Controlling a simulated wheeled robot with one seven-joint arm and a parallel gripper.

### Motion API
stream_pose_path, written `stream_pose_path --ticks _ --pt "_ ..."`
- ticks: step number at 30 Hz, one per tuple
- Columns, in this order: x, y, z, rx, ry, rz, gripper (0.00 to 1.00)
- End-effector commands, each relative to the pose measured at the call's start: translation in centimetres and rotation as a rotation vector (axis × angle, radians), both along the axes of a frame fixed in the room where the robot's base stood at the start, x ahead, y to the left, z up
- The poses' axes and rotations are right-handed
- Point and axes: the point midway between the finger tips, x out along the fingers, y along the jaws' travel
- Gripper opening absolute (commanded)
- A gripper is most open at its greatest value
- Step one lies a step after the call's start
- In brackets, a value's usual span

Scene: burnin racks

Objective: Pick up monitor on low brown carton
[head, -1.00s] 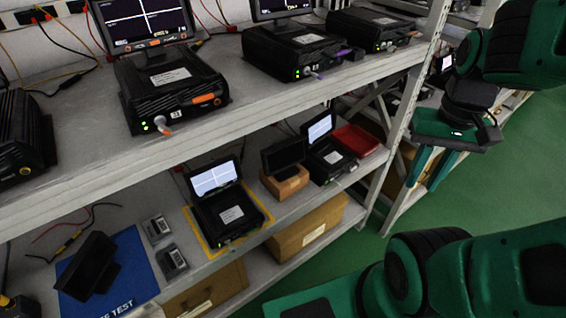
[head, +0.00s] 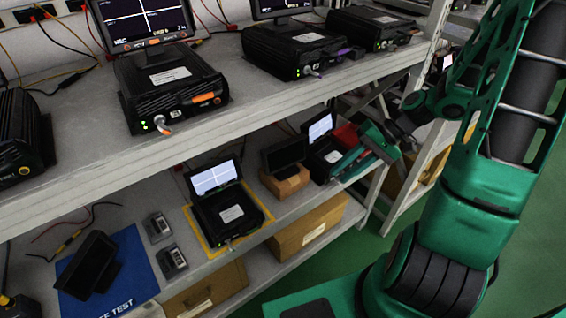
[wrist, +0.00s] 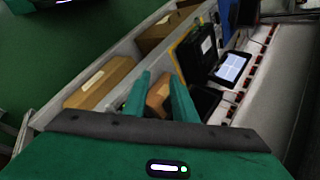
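The monitor (head: 283,154) is a small dark screen standing on a low brown carton (head: 287,184) on the lower shelf. In the wrist view the carton (wrist: 158,93) shows between my two fingers, and the dark monitor (wrist: 206,101) shows just right of the right finger, partly hidden by it. My gripper (head: 346,162) is at the shelf's front edge, to the right of the carton in the head view. In the wrist view my gripper (wrist: 159,80) is open, with nothing held between its fingers.
A black unit with a lit screen (head: 320,127) stands right of the monitor, close to my gripper, with a red bin (head: 346,135) behind. Another lit unit (head: 229,211) sits left in a yellow outline. The upper shelf (head: 200,128) overhangs. A large carton (head: 305,228) lies below.

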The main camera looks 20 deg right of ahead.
Motion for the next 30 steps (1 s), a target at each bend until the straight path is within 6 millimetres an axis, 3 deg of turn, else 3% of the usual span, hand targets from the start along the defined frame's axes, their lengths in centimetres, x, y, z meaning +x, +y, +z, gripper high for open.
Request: stream_pose_path --ticks 5,15,22,30 --pt "3.1 0.9 -0.7 0.224 -0.087 -0.084 0.25" --pt "7.9 -0.3 1.4 0.569 -0.274 -0.268 0.25" --pt "9.1 -0.5 2.2 0.640 -0.320 -0.312 0.25" --pt "10.8 2.8 1.7 0.641 -0.320 -0.311 0.25"
